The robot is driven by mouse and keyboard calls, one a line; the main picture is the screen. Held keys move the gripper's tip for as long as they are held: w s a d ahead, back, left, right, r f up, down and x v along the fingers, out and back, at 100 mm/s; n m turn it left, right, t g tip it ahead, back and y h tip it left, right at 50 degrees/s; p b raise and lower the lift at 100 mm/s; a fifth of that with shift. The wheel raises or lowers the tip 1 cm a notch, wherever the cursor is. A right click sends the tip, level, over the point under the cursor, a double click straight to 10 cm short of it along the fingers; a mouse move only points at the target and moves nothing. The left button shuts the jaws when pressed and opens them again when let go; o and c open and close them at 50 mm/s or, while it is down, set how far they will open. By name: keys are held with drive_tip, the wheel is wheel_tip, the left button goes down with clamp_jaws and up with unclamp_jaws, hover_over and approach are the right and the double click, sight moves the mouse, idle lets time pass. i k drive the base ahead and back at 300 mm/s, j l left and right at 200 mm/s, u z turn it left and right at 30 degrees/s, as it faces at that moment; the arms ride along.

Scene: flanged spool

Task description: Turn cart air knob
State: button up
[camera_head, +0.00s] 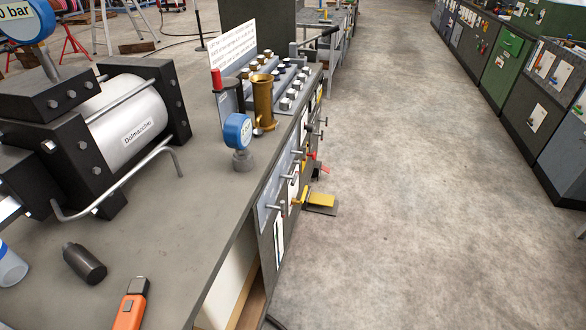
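A long grey cart or bench (205,205) runs away from me on the left. Its right side panel carries several metal handles (276,207), and small red (318,168) and orange parts show beyond them. On its top, farther back, a sloped panel holds several rows of knobs (285,85). No knob is marked as the air knob that I can read, so I cannot tell which it is. A blue round gauge (237,131) stands on the top near the right edge. A brass flanged spool-like piece (263,102) stands behind it. My gripper is not in view.
A metal cylinder in a black frame (128,115) fills the cart's left. A black cylinder (84,263) and an orange tool (130,305) lie in front. A yellow pedal (319,199) sits low beside the cart. The concrete aisle (410,170) is clear; cabinets (505,62) line its right.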

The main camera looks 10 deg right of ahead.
sight(309, 127)
drive_tip(key=i+l, duration=1.2)
drive_tip(key=i, duration=0.15)
drive_tip(key=i+l+z, duration=0.1)
drive_tip(key=i+l, duration=1.1)
drive_tip(key=i, duration=0.15)
